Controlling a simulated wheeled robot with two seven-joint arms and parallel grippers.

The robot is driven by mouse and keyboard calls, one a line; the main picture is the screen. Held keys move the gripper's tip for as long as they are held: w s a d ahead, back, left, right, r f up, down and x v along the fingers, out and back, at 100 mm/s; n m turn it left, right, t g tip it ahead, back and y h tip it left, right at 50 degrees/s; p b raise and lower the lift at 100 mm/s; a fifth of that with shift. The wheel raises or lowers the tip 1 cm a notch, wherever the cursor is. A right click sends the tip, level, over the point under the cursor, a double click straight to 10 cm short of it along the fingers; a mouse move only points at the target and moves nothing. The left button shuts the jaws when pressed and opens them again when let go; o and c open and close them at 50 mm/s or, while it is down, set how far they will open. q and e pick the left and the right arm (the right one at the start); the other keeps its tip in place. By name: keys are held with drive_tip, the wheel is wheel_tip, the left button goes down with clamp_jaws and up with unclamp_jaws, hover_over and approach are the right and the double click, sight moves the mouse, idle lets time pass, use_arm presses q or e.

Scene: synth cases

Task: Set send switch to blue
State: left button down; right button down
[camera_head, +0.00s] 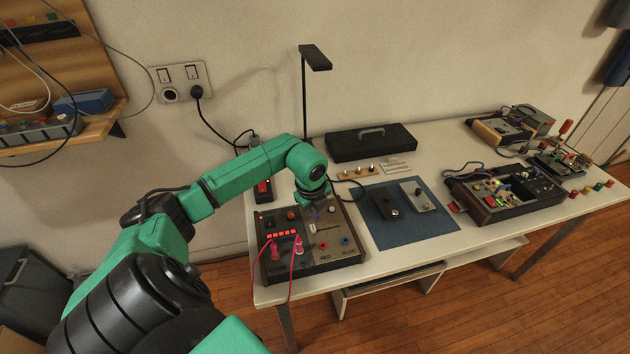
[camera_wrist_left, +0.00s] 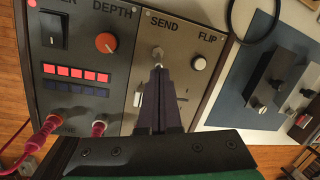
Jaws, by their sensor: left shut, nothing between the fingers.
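The effects box (camera_head: 318,268) stands at the table's front left. Its SEND label shows in the wrist view, with a small silver switch part (camera_wrist_left: 157,52) under it, just beyond my fingertips. Touching or apart, I cannot tell. Another small pale metal piece (camera_wrist_left: 137,98) shows left of my fingers. The red light row (camera_wrist_left: 76,74) is lit; the blue row below is dark. A red jack and a blue jack (camera_head: 346,240) are at the box's front. My left gripper (camera_head: 318,212) is shut and empty over the SEND panel; it also shows in the wrist view (camera_wrist_left: 157,72). My right gripper is not seen.
The orange DEPTH knob (camera_wrist_left: 106,42) and white FLIP knob (camera_wrist_left: 199,63) flank the SEND panel. Pink cables (camera_head: 298,246) plug into the box's left part. A blue mat (camera_head: 400,228) with two small pedals lies right. A black case (camera_head: 370,142) is behind.

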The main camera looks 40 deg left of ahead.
use_arm(q)
drive_tip(key=shift+s+r, duration=0.1)
drive_tip(key=shift+w+a+r+g+h, duration=0.25)
drive_tip(key=shift+g+h, duration=0.25)
drive_tip(key=shift+h, duration=0.2)
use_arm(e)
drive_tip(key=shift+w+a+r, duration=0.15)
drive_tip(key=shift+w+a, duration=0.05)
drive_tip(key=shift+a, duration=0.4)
